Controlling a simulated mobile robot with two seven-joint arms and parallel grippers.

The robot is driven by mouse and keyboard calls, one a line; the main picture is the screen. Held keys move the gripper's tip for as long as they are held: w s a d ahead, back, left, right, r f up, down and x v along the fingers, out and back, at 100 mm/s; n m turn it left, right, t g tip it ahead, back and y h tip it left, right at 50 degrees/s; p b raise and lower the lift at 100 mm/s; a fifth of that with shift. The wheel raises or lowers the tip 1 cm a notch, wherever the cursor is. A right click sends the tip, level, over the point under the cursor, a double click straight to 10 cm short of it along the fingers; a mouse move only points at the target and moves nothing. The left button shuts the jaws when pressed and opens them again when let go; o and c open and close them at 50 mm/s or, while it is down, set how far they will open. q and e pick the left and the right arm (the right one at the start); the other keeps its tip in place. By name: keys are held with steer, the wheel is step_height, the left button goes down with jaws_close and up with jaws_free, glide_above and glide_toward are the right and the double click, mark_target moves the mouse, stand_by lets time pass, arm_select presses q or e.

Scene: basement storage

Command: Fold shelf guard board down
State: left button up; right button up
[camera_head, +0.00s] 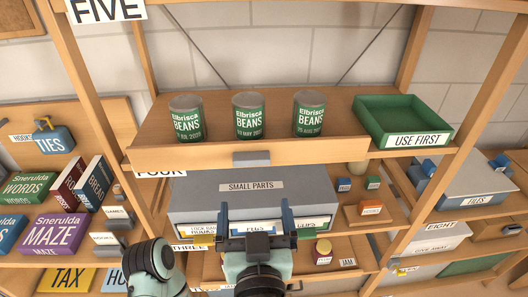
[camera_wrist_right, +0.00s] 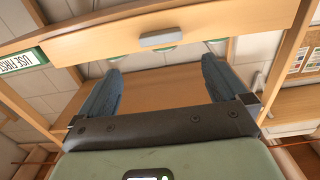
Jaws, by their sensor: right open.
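The guard board (camera_head: 330,152) is a long wooden strip along the front edge of the upper shelf, and it appears upright. A small grey handle (camera_head: 252,158) sits at its middle. In the wrist view the board (camera_wrist_right: 230,26) crosses the top, with the handle (camera_wrist_right: 163,39) between and beyond my fingertips. My right gripper (camera_head: 256,210) is open and empty, below and in front of the handle, not touching it. Its two fingers also show in the wrist view (camera_wrist_right: 163,75). My left gripper is not in view.
Three green bean cans (camera_head: 249,115) stand on the shelf behind the board. A green "USE FIRST" tray (camera_head: 385,103) is at the shelf's right end. A grey "SMALL PARTS" box (camera_head: 252,186) is on the shelf below, behind my gripper. Wooden posts (camera_head: 80,80) flank the shelf.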

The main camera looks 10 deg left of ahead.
mark_target(251, 163)
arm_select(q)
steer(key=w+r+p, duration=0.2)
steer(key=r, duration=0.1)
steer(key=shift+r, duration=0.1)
arm_select(e)
steer(key=x, duration=1.2)
steer(key=shift+w+a+r, duration=0.15)
steer(key=shift+w, duration=0.2)
